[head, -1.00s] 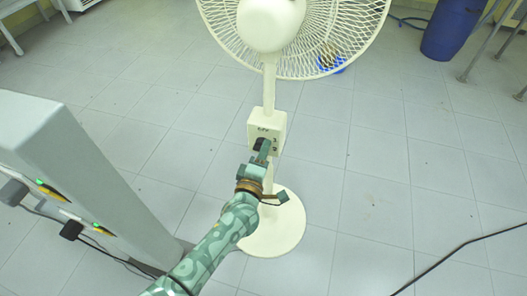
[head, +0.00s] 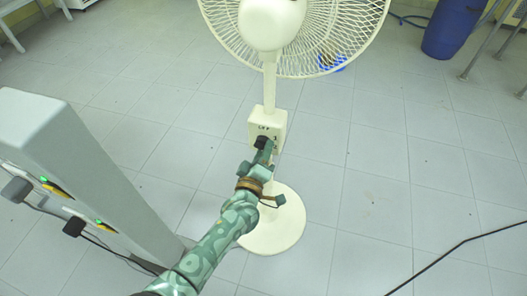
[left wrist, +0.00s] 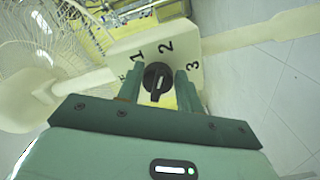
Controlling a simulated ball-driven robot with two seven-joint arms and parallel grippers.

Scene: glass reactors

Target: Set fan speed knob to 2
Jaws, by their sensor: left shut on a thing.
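The cream pedestal fan (head: 270,85) stands upright with a control box (head: 267,122) on its pole. The black fan speed knob (head: 262,142) is on the box's face and also shows in the left wrist view (left wrist: 158,80). The digits 1, 2 and 3 are printed around the knob. A pale bar mark on the knob shows on its side nearest my gripper; I cannot tell which number is selected. My left gripper (head: 264,150) is shut on the knob, one finger on each side of it (left wrist: 160,88). My right gripper is not in view.
A grey cabinet (head: 75,170) with plugs and cables stands on the left. A blue barrel (head: 455,25) is at the back right. A black cable (head: 450,252) lies on the floor at right. The tiled floor around the fan's round base (head: 285,232) is mostly clear.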

